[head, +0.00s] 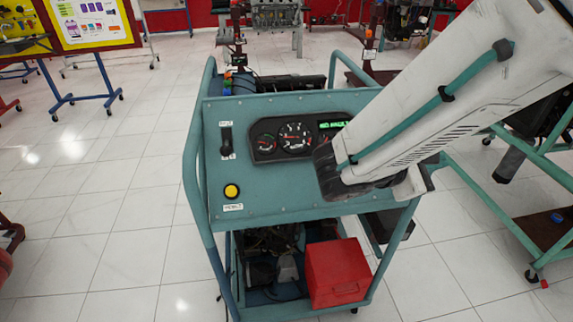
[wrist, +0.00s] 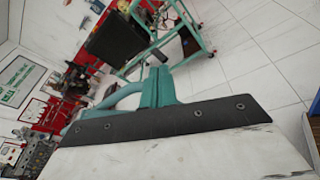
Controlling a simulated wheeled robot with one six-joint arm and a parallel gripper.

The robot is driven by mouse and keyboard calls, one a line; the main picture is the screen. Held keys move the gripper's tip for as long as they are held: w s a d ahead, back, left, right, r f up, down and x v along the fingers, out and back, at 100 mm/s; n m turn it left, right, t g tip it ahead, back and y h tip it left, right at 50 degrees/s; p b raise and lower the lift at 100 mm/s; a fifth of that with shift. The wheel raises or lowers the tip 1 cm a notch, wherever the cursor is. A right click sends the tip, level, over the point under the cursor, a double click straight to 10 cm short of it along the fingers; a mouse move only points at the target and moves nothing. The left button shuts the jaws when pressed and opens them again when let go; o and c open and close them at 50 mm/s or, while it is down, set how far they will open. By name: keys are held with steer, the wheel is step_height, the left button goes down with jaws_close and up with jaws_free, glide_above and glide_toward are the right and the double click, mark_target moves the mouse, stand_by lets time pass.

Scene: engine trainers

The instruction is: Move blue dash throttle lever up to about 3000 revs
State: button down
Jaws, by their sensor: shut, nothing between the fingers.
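The blue-green dash panel (head: 285,200) stands upright on a wheeled trolley, facing me in the head view. A black lever (head: 227,141), which looks like the throttle lever, sits at its upper left under a small label; its exact setting is hard to tell. A large round dial (head: 295,138) is in the black gauge cluster; its needle is too small to read. My white arm crosses the panel's right side and hides part of it.
A yellow button (head: 232,191) sits below the lever. A green display (head: 335,124) is partly hidden by my arm. A red box (head: 335,272) rests on the trolley's lower shelf. Another green stand (head: 535,235) is at right.

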steer(key=w+a+f+n+t+y, duration=0.1)
steer(key=w+a+f+n+t, duration=0.1)
steer(key=a+n+t, duration=0.3)
steer(key=w+a+f+n+t+y, duration=0.1)
steer(key=w+a+n+t, duration=0.15)
steer(key=a, duration=0.45)
steer(key=s+a+f+n+t+y, duration=0.2)
steer(key=a+f+n+y, duration=0.2)
steer(key=a+n+y, duration=0.3)
steer(key=s+a+f+n+t+y, duration=0.1)
steer(key=s+a+f+n+y, duration=0.35)
steer(key=a, duration=0.55)
steer(key=s+a+f+n+t+y, duration=0.1)
steer(key=a+f+n+t+y, duration=0.1)
steer(key=a+f+n+y, duration=0.45)
steer(key=shift+m+y, duration=0.5)
steer(key=shift+m, duration=0.15)
steer(key=x, duration=0.3)
steer(key=a+r+x, duration=0.1)
steer(key=x, duration=0.6)
steer(key=shift+s+a+r, duration=0.25)
steer(key=shift+s+r, duration=0.05)
steer(key=shift+r, duration=0.1)
steer(key=w+r, duration=0.1)
steer(key=w+a+r, duration=0.1)
steer(key=shift+r, duration=0.35)
steer(key=shift+w+a+r, duration=0.15)
steer(key=shift+w+r, duration=0.05)
steer(key=shift+r, duration=0.15)
steer(key=shift+r, duration=0.15)
